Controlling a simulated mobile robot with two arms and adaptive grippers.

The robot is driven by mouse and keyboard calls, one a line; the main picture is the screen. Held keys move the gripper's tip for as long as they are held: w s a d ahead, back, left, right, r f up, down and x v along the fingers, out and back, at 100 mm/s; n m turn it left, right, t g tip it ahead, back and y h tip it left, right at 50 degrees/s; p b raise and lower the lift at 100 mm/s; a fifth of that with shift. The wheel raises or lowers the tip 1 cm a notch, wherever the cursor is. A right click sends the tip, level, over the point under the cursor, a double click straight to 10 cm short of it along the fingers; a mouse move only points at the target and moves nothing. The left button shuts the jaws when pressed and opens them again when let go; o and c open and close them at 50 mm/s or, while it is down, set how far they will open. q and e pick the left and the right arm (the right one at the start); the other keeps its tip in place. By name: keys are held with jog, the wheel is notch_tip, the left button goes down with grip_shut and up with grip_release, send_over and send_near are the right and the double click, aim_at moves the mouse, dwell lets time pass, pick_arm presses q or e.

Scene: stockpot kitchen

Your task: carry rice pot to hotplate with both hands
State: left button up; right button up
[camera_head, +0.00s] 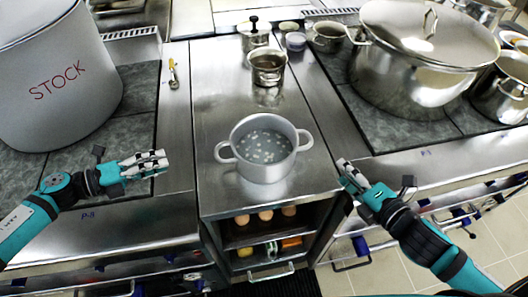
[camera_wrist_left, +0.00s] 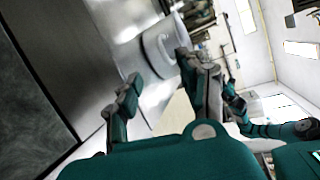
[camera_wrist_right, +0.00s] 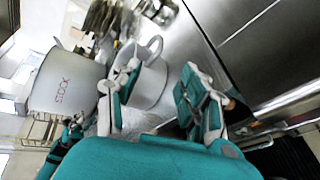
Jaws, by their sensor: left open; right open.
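The rice pot (camera_head: 264,172) is grey with two side handles and stands upright on the steel counter, holding cloudy liquid with pale bits. It also shows in the left wrist view (camera_wrist_left: 158,50) and the right wrist view (camera_wrist_right: 150,84). My left gripper (camera_head: 160,164) is open and empty, left of the pot and apart from its left handle. My right gripper (camera_head: 346,170) is open and empty, right of the pot and apart from its right handle. Dark hotplate surfaces lie at left (camera_head: 140,100) and right (camera_head: 350,108); which one the task means is unclear.
A tall STOCK pot (camera_head: 75,95) covers much of the left dark surface. A large lidded pot (camera_head: 410,80) stands on the right one. A small steel pot (camera_head: 267,72) is behind the rice pot. Eggs (camera_head: 265,215) sit on a shelf below the counter.

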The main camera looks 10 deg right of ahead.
aim_at(216, 148)
pick_arm(q)
jog(key=x, duration=1.6)
jog(key=shift+w+d, duration=0.1)
jog(key=shift+w, duration=0.05)
pick_arm(e)
jog(key=x, duration=1.6)
jog(key=shift+w, duration=0.2)
pick_arm(q)
jog(key=c, duration=0.8)
pick_arm(e)
jog(key=c, duration=0.8)
pick_arm(q)
grip_shut()
pick_arm(e)
grip_shut()
pick_arm(q)
jog(key=shift+f, duration=0.15)
pick_arm(e)
jog(key=shift+s+d+f, duration=0.1)
jog(key=shift+f, duration=0.05)
